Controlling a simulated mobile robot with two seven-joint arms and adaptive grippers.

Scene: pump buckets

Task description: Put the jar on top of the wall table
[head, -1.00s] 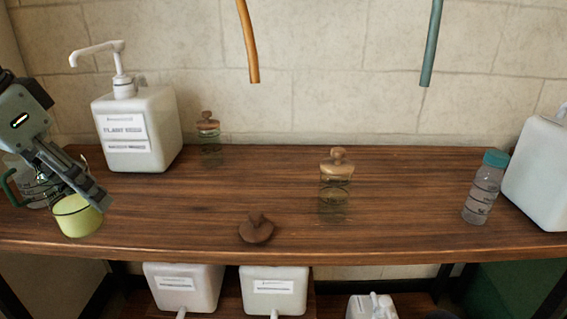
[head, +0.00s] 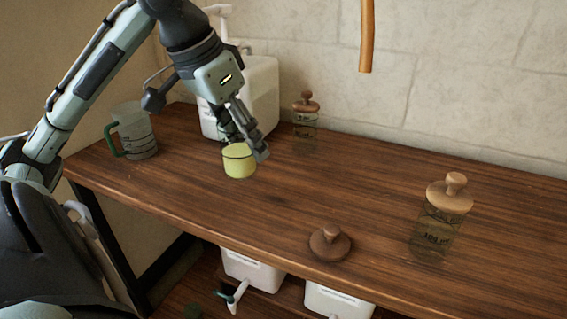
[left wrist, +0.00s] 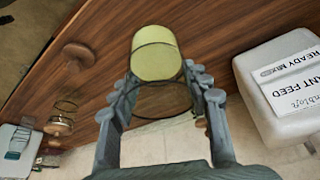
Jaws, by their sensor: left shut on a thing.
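The jar (head: 239,161) is a clear glass jar with yellow-green content in its lower part. My left gripper (head: 245,143) is shut on the jar's upper part, coming down from above. In the left wrist view the jar (left wrist: 157,55) sits between the fingers (left wrist: 160,88), its clear upper part nearest the palm. The jar is upright over the left part of the wooden wall table (head: 180,175), in front of the white pump jug. I cannot tell whether its base touches the tabletop. My right gripper is not in view.
A brown lid (head: 330,243) lies near the front edge. Lidded glass jars stand at the back (head: 305,116) and right (head: 441,218). A green-handled beaker (head: 134,132) is at the left, the pump jug (head: 262,95) behind. The table's middle is clear. An orange hose (head: 367,35) hangs above.

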